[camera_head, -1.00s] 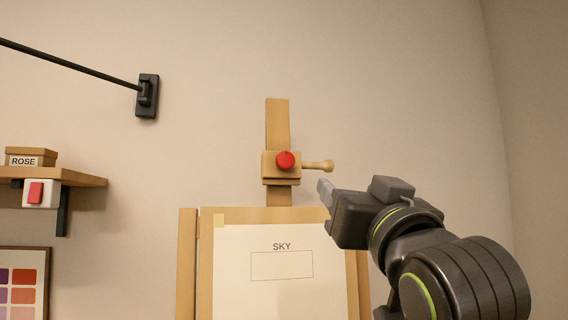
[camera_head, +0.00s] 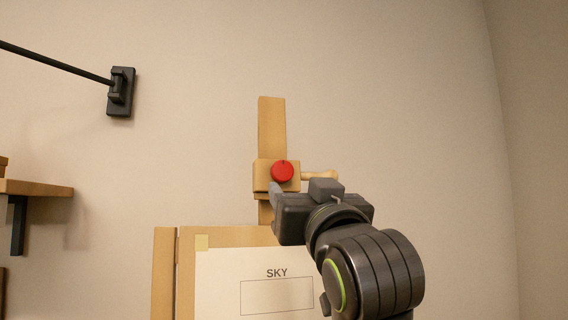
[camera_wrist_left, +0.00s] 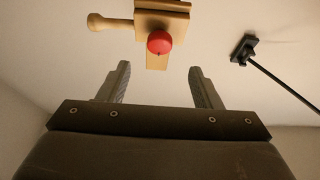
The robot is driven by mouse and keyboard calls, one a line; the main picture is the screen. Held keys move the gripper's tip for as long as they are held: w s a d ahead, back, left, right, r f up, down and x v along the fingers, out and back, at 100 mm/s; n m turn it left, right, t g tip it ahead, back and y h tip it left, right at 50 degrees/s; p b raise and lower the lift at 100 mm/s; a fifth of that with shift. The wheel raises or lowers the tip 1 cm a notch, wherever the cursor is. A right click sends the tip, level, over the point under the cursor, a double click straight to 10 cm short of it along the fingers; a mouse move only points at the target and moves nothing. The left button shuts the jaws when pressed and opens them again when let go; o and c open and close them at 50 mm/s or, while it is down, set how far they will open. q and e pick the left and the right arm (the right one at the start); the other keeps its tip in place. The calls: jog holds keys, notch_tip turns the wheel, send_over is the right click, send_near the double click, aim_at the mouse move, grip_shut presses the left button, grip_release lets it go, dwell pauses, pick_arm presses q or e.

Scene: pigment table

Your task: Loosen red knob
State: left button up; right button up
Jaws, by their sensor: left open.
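The red knob (camera_head: 283,171) is round and sits on the front of a wooden clamp block (camera_head: 262,176) on the easel's upright post. A wooden handle (camera_head: 320,175) sticks out of the block to the right. My left gripper (camera_head: 274,190) is just below the knob in the head view, apart from it as far as I can tell. In the left wrist view the knob (camera_wrist_left: 160,42) lies beyond the open fingertips (camera_wrist_left: 160,70), roughly centred between them, with nothing held. My right gripper is not in view.
The easel board holds a sheet labelled SKY (camera_head: 222,280) below the gripper. A black wall bracket with a rod (camera_head: 121,91) is at the upper left. A wooden shelf (camera_head: 35,188) is at the left edge. The wall around the post is bare.

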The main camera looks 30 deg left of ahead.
aim_at(283, 173)
pick_arm(q)
jog(key=p+x, duration=0.4)
jog(key=x, duration=0.6)
jog(key=shift+w+r, duration=0.1)
jog(key=shift+w, duration=0.05)
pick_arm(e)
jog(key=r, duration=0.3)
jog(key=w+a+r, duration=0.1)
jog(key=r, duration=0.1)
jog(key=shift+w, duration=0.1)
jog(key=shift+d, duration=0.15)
pick_arm(q)
jog(key=c, duration=1)
